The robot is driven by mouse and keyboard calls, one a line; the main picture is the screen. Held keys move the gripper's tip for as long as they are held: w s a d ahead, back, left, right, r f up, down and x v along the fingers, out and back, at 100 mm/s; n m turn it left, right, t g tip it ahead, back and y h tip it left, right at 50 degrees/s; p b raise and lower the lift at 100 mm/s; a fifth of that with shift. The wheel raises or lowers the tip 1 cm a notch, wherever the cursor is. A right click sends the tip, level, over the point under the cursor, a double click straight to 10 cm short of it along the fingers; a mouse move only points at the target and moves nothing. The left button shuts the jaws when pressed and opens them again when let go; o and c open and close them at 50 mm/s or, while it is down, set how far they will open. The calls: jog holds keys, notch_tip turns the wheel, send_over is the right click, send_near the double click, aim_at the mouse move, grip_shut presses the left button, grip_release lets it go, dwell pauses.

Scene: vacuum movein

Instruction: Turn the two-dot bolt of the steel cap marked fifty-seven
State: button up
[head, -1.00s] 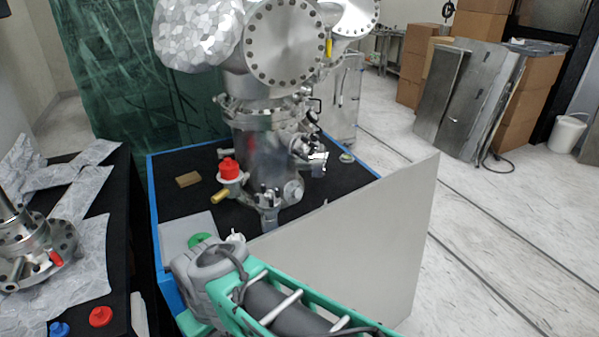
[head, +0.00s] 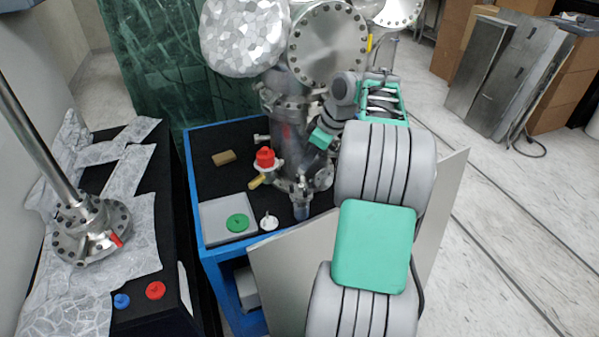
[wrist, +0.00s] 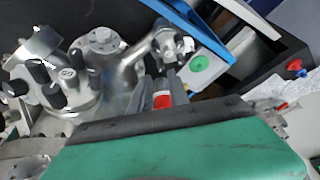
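The steel cap (wrist: 68,73), with dark bolts around its face and a slanted number that is hard to read, is at the left in the wrist view. I cannot make out any dots on its bolts. My gripper's green body (wrist: 180,150) fills the bottom of that view, right of and below the cap, with no visible contact. Grey finger-like shapes show above it around something red, and their opening is unclear. In the head view my arm reaches to the right side of the steel chamber (head: 285,105). The gripper's fingers and the cap are hidden there.
A red-capped valve (head: 265,157) and a lower port (head: 301,203) stick out of the chamber. A tan block (head: 223,158), a grey plate (head: 212,218) with a green disc (head: 237,223), and a white fitting (head: 269,221) lie on the blue-edged table (head: 208,255). A grey panel (head: 440,210) stands at its right.

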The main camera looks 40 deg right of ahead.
aim_at(299, 176)
jog(key=x, duration=0.7)
jog(key=shift+a+f, duration=0.2)
jog(key=shift+c, duration=0.3)
grip_shut()
